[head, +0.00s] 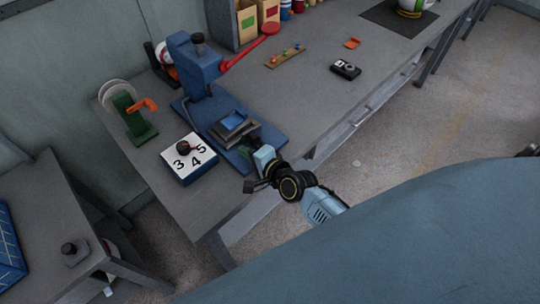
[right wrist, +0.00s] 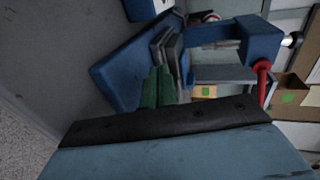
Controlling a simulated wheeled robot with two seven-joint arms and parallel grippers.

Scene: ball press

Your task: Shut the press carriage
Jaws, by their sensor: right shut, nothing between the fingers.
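The blue press (head: 193,62) stands on the bench with a black knob on top and a red lever (head: 250,52) reaching to the right. Its carriage (head: 232,125), a dark grey tray with a blue inside, sits out in front of the press column on the blue base plate (head: 262,149). In the right wrist view the carriage (right wrist: 170,52) shows as stacked grey plates. My right gripper (head: 251,138) has its dark green fingers shut and empty, right at the carriage's front end. The fingers also show in the right wrist view (right wrist: 159,86). I cannot tell whether they touch. My left gripper is not in view.
A numbered block (head: 189,160) with a dark knob is left of the base plate. A green stand (head: 131,117) with an orange handle is farther left. A strip with small pegs (head: 285,58) and a black device (head: 345,69) lie right. Bins stand behind the press.

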